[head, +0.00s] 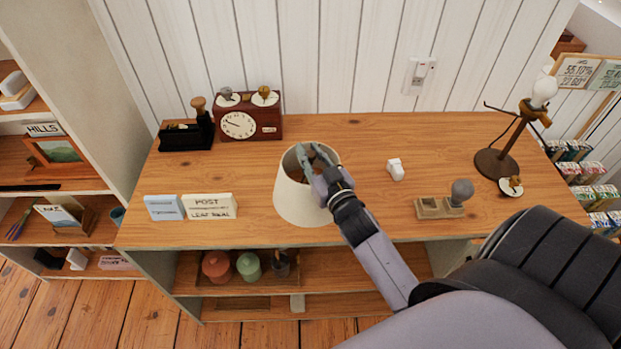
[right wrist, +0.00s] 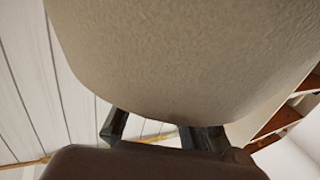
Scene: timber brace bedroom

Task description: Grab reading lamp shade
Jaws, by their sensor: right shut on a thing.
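The reading lamp shade (head: 297,205) is a cream, tapered shade with an open top, near the front middle of the wooden desk. My right gripper (head: 312,163) is at its upper rim and is shut on it. In the right wrist view the shade (right wrist: 190,50) fills the upper part, with the dark fingers of the right gripper (right wrist: 160,135) at its lower edge. I cannot tell whether the shade touches the desk. The lamp base (head: 497,163) with its bare bulb (head: 544,90) stands at the desk's right end. My left gripper is not in view.
The desk (head: 345,130) also holds a clock (head: 238,124), a black stamp holder (head: 187,135), two signs (head: 209,207), a small white object (head: 395,169) and a wooden block with a grey knob (head: 440,207). Shelves stand at the left.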

